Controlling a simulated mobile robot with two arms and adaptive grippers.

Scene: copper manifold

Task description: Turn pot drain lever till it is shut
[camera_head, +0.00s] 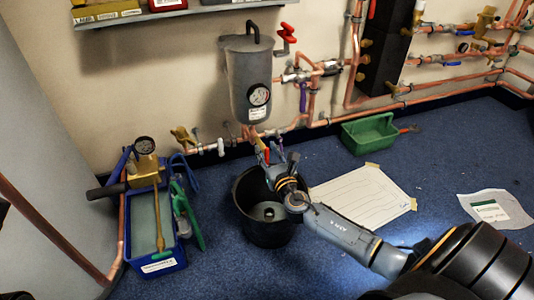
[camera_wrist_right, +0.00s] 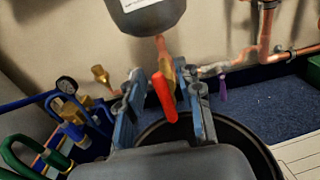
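The grey pot (camera_head: 247,85) with a round gauge hangs on the wall; its bottom (camera_wrist_right: 148,15) shows at the top of the right wrist view. Below it a copper pipe leads to a brass drain valve. The red drain lever (camera_wrist_right: 164,98) slants downward from this valve; only a small red part (camera_head: 266,155) shows in the head view. My right gripper (camera_head: 276,152) is just under the pot. In the right wrist view my right gripper (camera_wrist_right: 165,108) is open, its fingers on both sides of the lever, with visible gaps. My left gripper is out of view.
A black bucket (camera_head: 246,225) stands below the valve and my right wrist. A blue crate (camera_head: 160,262) with a gauge and tools is at left. Copper pipes (camera_head: 335,123) run along the wall. A green tray (camera_head: 368,133) and paper sheet (camera_head: 361,197) lie right.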

